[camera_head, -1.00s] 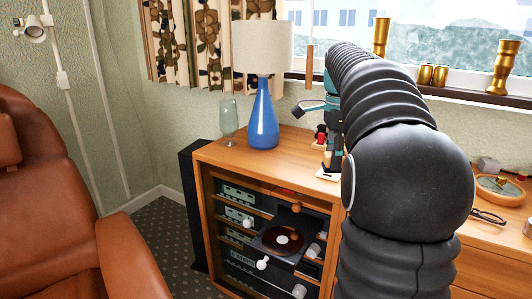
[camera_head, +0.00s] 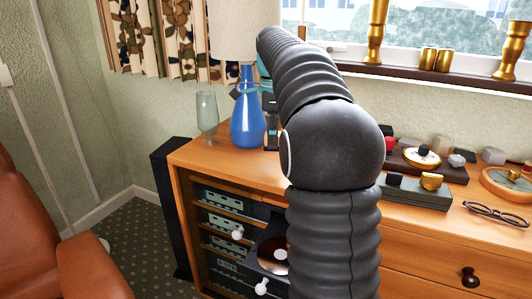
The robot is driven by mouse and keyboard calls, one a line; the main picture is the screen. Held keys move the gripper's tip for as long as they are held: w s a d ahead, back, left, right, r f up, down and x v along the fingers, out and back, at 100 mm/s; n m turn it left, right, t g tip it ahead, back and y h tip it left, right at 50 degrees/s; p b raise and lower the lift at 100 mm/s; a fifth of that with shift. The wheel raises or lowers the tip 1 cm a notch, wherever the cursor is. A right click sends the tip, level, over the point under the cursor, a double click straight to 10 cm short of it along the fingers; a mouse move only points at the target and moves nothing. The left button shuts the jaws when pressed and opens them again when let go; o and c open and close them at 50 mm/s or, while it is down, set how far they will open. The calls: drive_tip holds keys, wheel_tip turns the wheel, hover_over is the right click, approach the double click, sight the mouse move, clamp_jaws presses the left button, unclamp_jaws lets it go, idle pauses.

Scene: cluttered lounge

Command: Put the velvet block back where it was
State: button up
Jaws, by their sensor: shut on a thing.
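My gripper (camera_head: 271,125), with teal and black parts, points down over the wooden cabinet beside the blue vase. My arm partly covers it. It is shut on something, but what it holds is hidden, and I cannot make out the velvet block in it. To the right of my arm, a dark tray (camera_head: 458,176) carries several small items, among them a red one (camera_head: 390,144). In front of it, a grey-green slab (camera_head: 414,195) bears a small dark block (camera_head: 395,180) and a gold piece (camera_head: 431,181). I cannot tell which item, if any, is velvet.
The blue vase-shaped lamp (camera_head: 247,115) stands close left of my gripper, with a green glass (camera_head: 207,113) farther left. Glasses (camera_head: 496,213) and a round wooden dish (camera_head: 490,180) lie at the right. The cabinet top (camera_head: 205,155) is bare at its front left.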

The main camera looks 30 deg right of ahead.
sight(266, 165)
drive_tip(key=shift+w+a+f, duration=0.5)
drive_tip(key=shift+w+a, duration=0.05)
drive_tip(key=shift+w, duration=0.1)
drive_tip(key=shift+w+f, duration=0.1)
drive_tip(key=shift+f, duration=0.1)
drive_tip(key=shift+f+b, duration=0.35)
drive_tip(key=shift+f, duration=1.55)
drive_tip(key=o, duration=1)
drive_tip(key=shift+f, duration=0.1)
wheel_tip(266, 165, up, 12)
drive_tip(key=shift+f+p, duration=0.15)
drive_tip(key=shift+p, duration=0.6)
drive_tip(key=shift+r, duration=0.3)
drive_tip(key=shift+a, duration=0.1)
